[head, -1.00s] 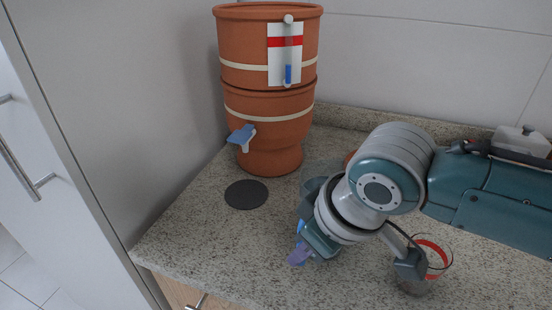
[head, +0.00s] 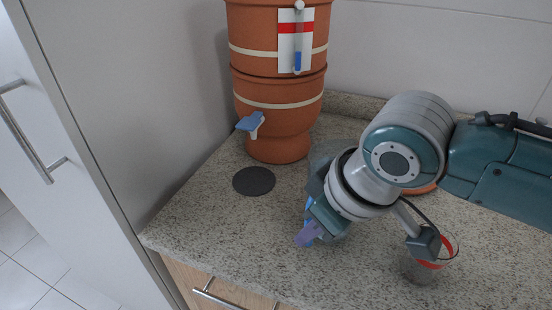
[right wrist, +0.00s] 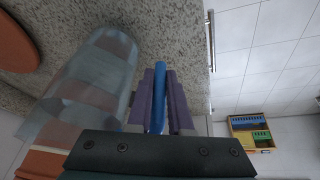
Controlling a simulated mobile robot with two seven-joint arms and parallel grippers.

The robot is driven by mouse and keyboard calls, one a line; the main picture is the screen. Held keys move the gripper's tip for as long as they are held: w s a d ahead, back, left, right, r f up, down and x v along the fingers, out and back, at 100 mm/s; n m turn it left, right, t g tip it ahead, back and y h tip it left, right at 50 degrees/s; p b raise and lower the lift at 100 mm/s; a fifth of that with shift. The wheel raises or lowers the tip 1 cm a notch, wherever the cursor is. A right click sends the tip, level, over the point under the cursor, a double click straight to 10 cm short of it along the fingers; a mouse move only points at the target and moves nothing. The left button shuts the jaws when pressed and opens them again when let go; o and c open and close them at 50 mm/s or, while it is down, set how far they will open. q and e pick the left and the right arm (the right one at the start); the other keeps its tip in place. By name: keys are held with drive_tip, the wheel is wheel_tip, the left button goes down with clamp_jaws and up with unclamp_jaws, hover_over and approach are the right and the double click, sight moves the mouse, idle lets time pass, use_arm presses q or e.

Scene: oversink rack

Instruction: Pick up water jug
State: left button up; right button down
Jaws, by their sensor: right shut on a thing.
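The water jug is translucent and bluish with a blue handle (right wrist: 159,95). In the right wrist view its clear body (right wrist: 92,80) lies on the left, over the speckled counter. My right gripper (right wrist: 160,98) has its purple fingers on either side of the blue handle, shut on it. In the head view my right gripper (head: 307,234) is low over the counter's front part. There my wrist hides most of the jug, and only a clear part (head: 322,153) shows behind it. I cannot tell whether the jug touches the counter. My left gripper is not in view.
A terracotta water filter (head: 278,92) with a blue tap stands at the back left. A dark round mat (head: 254,181) lies empty before it. A tall grey cabinet side (head: 110,120) bounds the left.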

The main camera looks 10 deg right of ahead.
wheel_tip(320, 180, up, 18)
drive_tip(key=p, duration=0.2)
drive_tip(key=shift+r, duration=0.2)
idle(0.5)
